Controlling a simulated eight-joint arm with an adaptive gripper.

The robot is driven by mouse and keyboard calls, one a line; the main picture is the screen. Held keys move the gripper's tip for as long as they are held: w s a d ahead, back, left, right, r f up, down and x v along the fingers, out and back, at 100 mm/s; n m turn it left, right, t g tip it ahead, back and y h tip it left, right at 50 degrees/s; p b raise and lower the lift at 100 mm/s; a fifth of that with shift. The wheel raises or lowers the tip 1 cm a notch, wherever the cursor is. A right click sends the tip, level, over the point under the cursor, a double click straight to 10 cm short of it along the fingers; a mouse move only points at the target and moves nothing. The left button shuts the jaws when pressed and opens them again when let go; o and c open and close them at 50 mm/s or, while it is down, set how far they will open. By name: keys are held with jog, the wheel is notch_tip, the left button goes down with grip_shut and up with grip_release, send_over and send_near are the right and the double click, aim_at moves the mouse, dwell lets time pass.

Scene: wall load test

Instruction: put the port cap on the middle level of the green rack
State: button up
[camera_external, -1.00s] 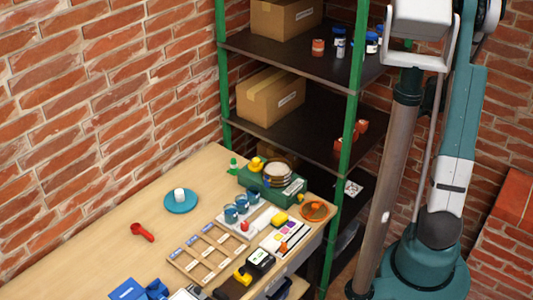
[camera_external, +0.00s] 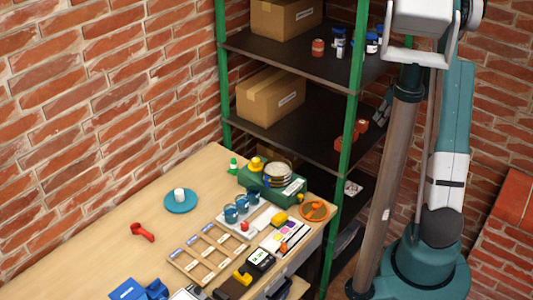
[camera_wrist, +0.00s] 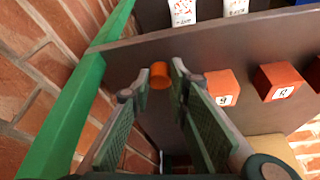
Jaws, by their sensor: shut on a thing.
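The port cap appears to be the small orange cylinder (camera_wrist: 160,74) between my fingertips in the wrist view. My gripper (camera_wrist: 161,71) is shut on it, with one finger on each side. The green rack (camera_external: 349,125) stands by the brick wall. Its middle shelf (camera_external: 300,132) is dark and carries a cardboard box (camera_external: 270,97) and orange blocks (camera_external: 361,126). In the external view my gripper (camera_external: 384,108) is a small grey shape at this shelf's right end, partly hidden by my arm. I cannot tell whether the cap touches the shelf.
Orange blocks with number labels (camera_wrist: 222,87) stand right of my fingers in the wrist view. A green rack post (camera_wrist: 68,115) is close on the left. White labelled containers (camera_wrist: 183,12) show at the top. The shelf's middle, right of the cardboard box, looks clear. The crowded workbench (camera_external: 105,255) lies left.

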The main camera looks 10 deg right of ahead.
jog(key=w+a, duration=0.1)
jog(key=w, duration=0.1)
jog(key=w+a, duration=0.1)
jog(key=w, duration=0.1)
jog(key=shift+a, duration=0.15)
jog(key=shift+f, duration=0.35)
jog(key=shift+f, duration=0.15)
jog(key=o, duration=0.7)
jog(key=shift+c, duration=0.2)
jog(key=shift+r+p, duration=0.25)
jog(key=shift+p, duration=0.05)
jog(key=shift+v, duration=3.7)
